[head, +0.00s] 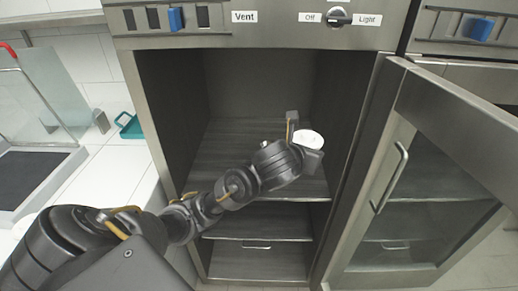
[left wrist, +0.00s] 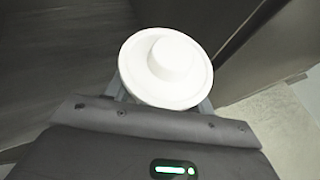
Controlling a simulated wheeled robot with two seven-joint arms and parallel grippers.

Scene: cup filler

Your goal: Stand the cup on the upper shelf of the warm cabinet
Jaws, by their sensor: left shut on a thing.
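The white cup (head: 308,137) is in my left gripper (head: 303,140), at the opening of the warm cabinet (head: 255,80). In the left wrist view the cup (left wrist: 166,68) shows its round white top with a raised middle. My left gripper (left wrist: 160,92) is shut on it; the fingers are mostly hidden under the top. The upper shelf (head: 225,150) is a bare dark surface, and the cup appears over its front right part. I cannot tell whether the cup touches the shelf. My right gripper is not in view.
The cabinet door (head: 415,180) with its handle (head: 390,178) stands open on the right. A lower shelf (head: 225,225) lies beneath the upper one. A control panel (head: 250,25) with a knob runs above the opening. A white counter (head: 115,170) is on the left.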

